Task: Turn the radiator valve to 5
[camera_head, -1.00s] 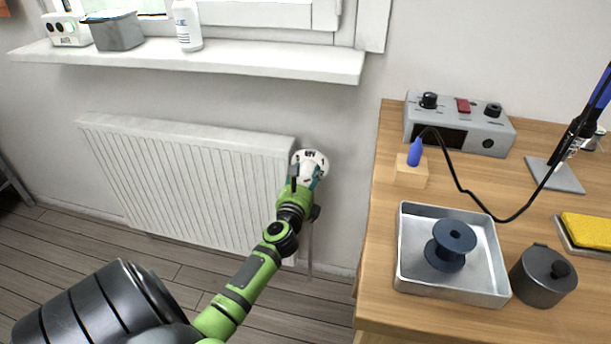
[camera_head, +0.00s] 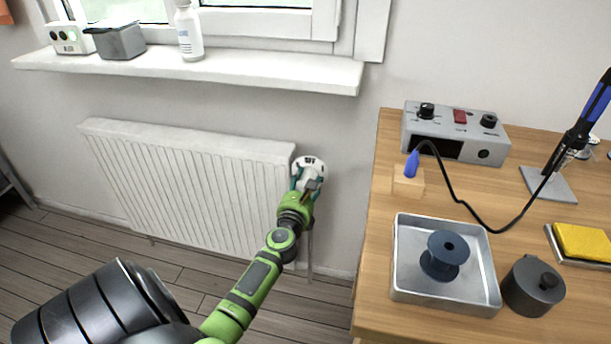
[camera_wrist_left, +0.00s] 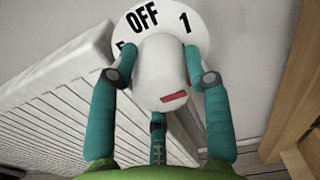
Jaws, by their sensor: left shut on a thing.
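The radiator valve is a white knob (camera_wrist_left: 158,75) in front of a round white dial (camera_wrist_left: 195,20) with black marks. In the left wrist view, OFF is at the top left, 1 at the upper right, and part of another mark shows at the left edge. A red mark on the knob faces the lower right. My left gripper (camera_wrist_left: 160,78) is shut on the knob, with teal fingers on both sides. In the head view the dial (camera_head: 310,163) is at the radiator's right end and my left gripper (camera_head: 306,183) is on it. My right gripper is not in view.
The white radiator (camera_head: 190,185) is left of the valve, below a windowsill (camera_head: 200,72). A wooden workbench (camera_head: 375,290) stands close on the right, with a metal tray (camera_head: 400,285), a grey control box (camera_head: 455,130) and a soldering iron (camera_head: 585,115).

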